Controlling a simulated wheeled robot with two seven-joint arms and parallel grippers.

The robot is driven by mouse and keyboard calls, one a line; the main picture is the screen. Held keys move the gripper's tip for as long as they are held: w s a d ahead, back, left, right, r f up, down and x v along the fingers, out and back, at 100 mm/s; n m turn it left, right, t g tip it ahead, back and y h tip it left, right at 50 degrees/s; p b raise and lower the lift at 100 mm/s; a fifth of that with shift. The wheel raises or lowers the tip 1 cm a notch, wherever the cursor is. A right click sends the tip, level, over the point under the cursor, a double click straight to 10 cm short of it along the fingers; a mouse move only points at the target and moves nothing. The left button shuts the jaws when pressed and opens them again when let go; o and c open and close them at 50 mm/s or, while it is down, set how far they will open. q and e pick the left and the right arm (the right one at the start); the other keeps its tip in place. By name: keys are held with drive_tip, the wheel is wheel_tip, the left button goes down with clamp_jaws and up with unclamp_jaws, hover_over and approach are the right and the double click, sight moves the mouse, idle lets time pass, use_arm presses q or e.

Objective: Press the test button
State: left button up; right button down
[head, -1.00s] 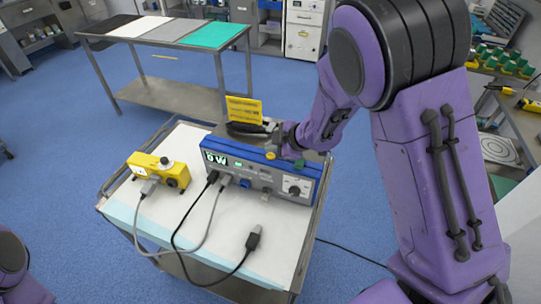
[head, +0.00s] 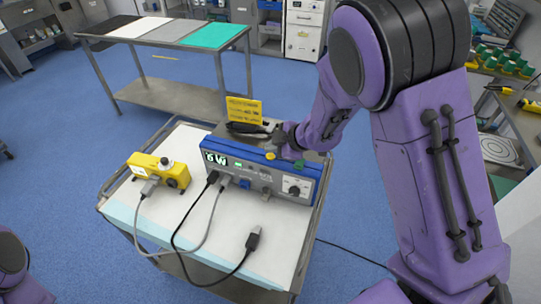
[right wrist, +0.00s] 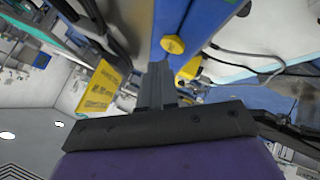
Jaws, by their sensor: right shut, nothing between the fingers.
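A blue and grey device (head: 222,171) with a lit display and a dial stands on a cart. A yellow knob-like button (head: 270,156) sits on its upper front edge; it also shows in the right wrist view (right wrist: 173,45). I cannot read whether it is the test button. A small green part (head: 299,163) sits right of it. My right gripper (head: 273,138) is shut and empty, close above the device's top. In the right wrist view its fingertips (right wrist: 157,68) are beside the yellow button, apparently apart from it. My left gripper is out of view.
A yellow box (head: 158,171) with a knob stands left of the device on the cart (head: 205,238). Cables run across the cart top, and a black plug (head: 253,238) lies near its front. A yellow sign (head: 244,110) stands behind the device.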

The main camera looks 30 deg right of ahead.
sight(273, 158)
drive_tip(key=shift+f, duration=0.1)
idle(0.4)
drive_tip(key=shift+f, duration=0.35)
drive_tip(key=shift+f+b, duration=0.3)
drive_tip(key=shift+f, duration=0.1)
idle(0.5)
drive_tip(key=shift+r+p, duration=0.85)
drive_tip(key=shift+p, duration=0.15)
wheel_tip(273, 158, up, 5)
drive_tip(key=p, duration=0.5)
drive_tip(key=shift+r+p, duration=0.1)
drive_tip(key=shift+p, duration=0.2)
